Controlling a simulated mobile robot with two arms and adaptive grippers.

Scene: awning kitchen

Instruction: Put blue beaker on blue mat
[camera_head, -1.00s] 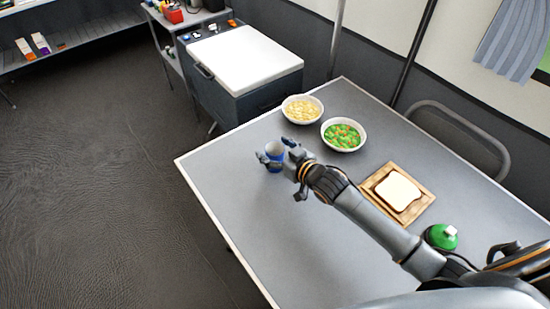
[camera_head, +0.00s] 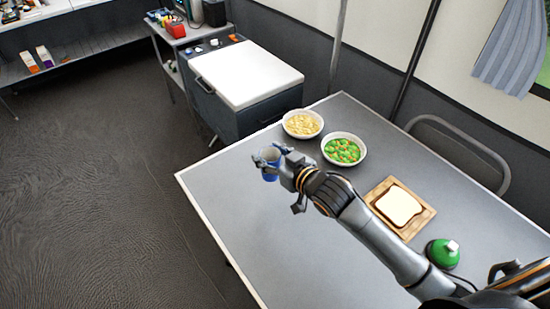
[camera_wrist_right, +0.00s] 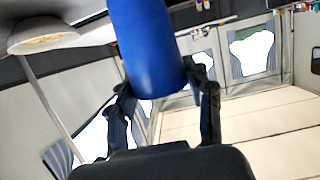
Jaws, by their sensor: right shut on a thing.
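The blue beaker (camera_head: 271,171) is between the fingers of my right gripper (camera_head: 270,160), over the far left part of the grey table (camera_head: 290,235) in the head view. My right gripper is shut on it. In the right wrist view the blue beaker (camera_wrist_right: 148,50) fills the top middle, with the dark fingers of the right gripper (camera_wrist_right: 160,98) on both sides of it. I cannot tell how high above the table it is. No blue mat shows in these frames. My left gripper is out of view.
A bowl of yellow food (camera_head: 303,124) and a bowl of green and orange food (camera_head: 343,150) stand at the table's far side. A board with bread (camera_head: 427,212) and a green object (camera_head: 442,253) lie to the right. A white-topped unit (camera_head: 245,72) stands beyond the table.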

